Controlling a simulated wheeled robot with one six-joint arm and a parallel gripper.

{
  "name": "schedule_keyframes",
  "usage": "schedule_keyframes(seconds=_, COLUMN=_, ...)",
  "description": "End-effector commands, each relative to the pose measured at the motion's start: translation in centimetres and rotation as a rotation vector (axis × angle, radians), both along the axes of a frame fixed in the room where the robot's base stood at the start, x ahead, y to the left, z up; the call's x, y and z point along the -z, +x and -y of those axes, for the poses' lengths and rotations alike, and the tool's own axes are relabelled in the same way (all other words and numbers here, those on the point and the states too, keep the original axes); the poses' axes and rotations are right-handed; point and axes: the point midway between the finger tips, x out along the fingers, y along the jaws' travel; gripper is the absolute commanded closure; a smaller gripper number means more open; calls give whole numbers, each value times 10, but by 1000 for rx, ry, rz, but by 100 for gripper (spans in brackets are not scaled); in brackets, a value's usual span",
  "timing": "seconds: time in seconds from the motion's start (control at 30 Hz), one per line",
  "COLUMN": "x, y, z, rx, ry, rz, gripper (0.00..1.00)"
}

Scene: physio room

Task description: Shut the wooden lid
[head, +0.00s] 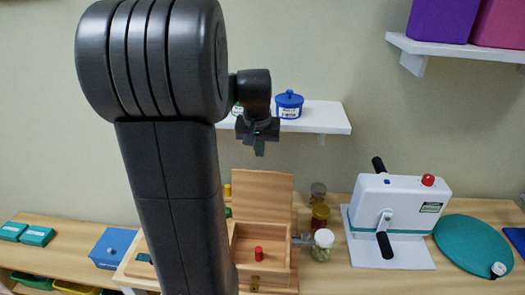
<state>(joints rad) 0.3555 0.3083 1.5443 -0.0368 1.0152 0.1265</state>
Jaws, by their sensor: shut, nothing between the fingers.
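The wooden lid (262,195) stands raised, roughly upright, at the back of a wooden box (275,282). The box is open and a red cylinder (259,254) shows inside it. Part of the box's left side is hidden behind my arm. My gripper (259,149) is shut and empty. In the picture it is above the lid's top edge and apart from it, with its fingers pointing down.
Several jars, one with a white lid (323,238), stand right of the box. A white hand-crank device (390,215) and a teal disc (473,245) are further right. A wall shelf (325,117) holds a blue pot (289,104). A blue box (112,248) is at left.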

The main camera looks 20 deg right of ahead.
Motion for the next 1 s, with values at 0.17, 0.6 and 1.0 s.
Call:
schedule_keyframes(seconds=0.17, x=33, y=7, z=4, rx=1, ry=2, rz=-6, gripper=100)
schedule_keyframes(seconds=0.6, x=82, y=20, z=10, rx=1, ry=1, rz=-1, gripper=100)
schedule_keyframes(seconds=1.0, x=83, y=20, z=11, rx=1, ry=0, rz=1, gripper=100)
